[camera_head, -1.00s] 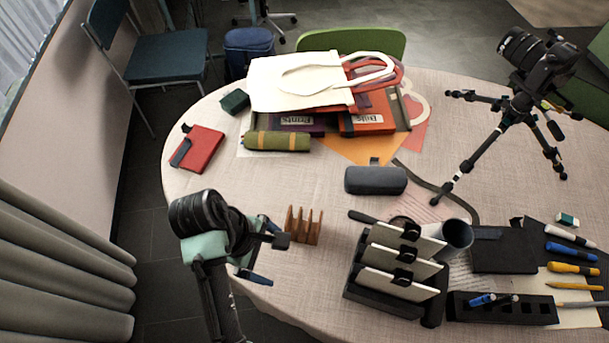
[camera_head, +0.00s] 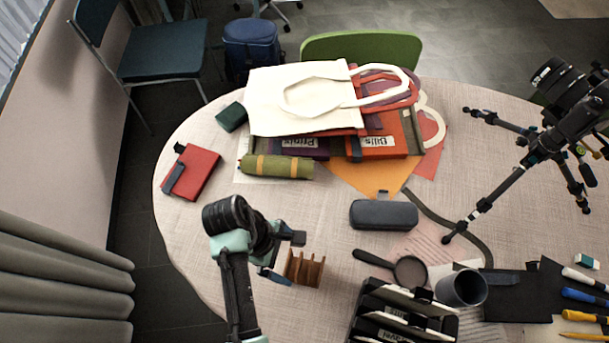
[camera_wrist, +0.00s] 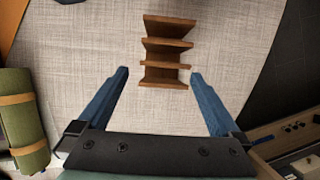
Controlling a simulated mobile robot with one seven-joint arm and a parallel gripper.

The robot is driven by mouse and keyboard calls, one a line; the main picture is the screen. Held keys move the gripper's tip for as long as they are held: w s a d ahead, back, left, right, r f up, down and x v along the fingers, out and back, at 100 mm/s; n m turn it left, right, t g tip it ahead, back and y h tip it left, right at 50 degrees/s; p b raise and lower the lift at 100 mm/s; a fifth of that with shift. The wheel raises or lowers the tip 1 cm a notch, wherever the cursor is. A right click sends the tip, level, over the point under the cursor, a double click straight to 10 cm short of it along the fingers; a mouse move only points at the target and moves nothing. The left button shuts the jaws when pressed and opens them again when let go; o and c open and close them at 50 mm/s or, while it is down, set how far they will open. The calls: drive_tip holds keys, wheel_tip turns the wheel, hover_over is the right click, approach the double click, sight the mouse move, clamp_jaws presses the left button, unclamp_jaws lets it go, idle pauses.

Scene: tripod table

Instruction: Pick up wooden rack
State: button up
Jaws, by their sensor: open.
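The wooden rack (camera_head: 304,268) is a small brown piece with several upright slats. It stands on the cloth-covered table near its front left edge in the head view. In the wrist view the rack (camera_wrist: 167,52) lies ahead of the fingers, roughly centred between them, with its nearest slat close to the line of the fingertips. My gripper (camera_wrist: 159,72) is open and empty, with its two blue fingers spread wider than the rack. In the head view my gripper (camera_head: 283,258) is just left of the rack; whether a finger touches it cannot be told.
A black organiser (camera_head: 405,315) stands right of the rack, with a magnifying glass (camera_head: 410,270) behind it. A grey case (camera_head: 383,214) and an olive roll (camera_head: 277,167) lie farther back. A tripod (camera_head: 520,175) stands at right. Cloth between the rack and the roll is clear.

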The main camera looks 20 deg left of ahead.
sight(304, 269)
drive_tip(key=shift+s+x, duration=0.15)
drive_tip(key=shift+x, duration=1.3)
drive_tip(key=shift+s+x, duration=0.1)
drive_tip(key=shift+x, duration=1.4)
drive_tip(key=shift+d, duration=0.1)
drive_tip(key=c, duration=1.4)
drive_tip(key=shift+c, duration=0.2)
drive_tip(key=shift+r, duration=0.1)
